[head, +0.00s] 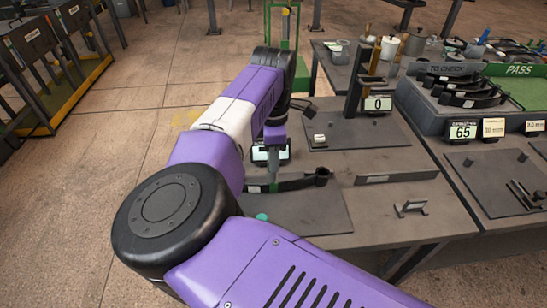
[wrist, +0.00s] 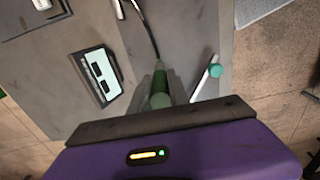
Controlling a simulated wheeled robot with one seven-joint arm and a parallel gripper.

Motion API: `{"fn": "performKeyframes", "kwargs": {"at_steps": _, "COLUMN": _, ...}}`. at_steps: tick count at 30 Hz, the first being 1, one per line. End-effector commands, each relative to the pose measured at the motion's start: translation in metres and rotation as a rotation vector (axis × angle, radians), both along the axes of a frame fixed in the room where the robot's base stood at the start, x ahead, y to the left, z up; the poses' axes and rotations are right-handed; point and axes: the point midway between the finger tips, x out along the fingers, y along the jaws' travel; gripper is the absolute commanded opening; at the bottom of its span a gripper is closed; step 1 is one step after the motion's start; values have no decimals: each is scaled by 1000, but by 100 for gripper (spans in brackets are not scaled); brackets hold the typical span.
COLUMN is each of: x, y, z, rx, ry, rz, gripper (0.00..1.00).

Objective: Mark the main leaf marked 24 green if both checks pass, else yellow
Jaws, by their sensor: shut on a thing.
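My gripper (head: 273,155) is shut on a green cylinder, seemingly a green marker (wrist: 160,92), pointing down. A dark curved leaf (head: 300,182) with a rolled eye at its right end lies on the dark mat, beneath my gripper. In the wrist view a thin dark curved strip, seemingly the leaf (wrist: 147,32), runs up from the marker. I cannot tell whether the marker tip touches it. No number 24 is readable on it. A small teal thing (head: 262,217) lies at the near left of the mat; the wrist view shows it on a white stick (wrist: 214,71).
A lit display (head: 260,153) stands behind the leaf. A post gauge (head: 377,103) reads 0. To the right are a sign reading 65 (head: 463,131), a TO CHECK tray (head: 440,69) with several leaves, and a PASS tray (head: 519,70).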

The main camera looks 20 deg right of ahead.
Motion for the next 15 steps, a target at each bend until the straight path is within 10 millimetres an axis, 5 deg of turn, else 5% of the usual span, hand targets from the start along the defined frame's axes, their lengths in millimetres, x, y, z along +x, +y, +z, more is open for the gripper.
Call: {"fn": "performKeyframes", "kwargs": {"at_steps": 15, "x": -1, "y": 0, "z": 0, "rx": 2, "ry": 5, "rz": 0, "gripper": 0}}
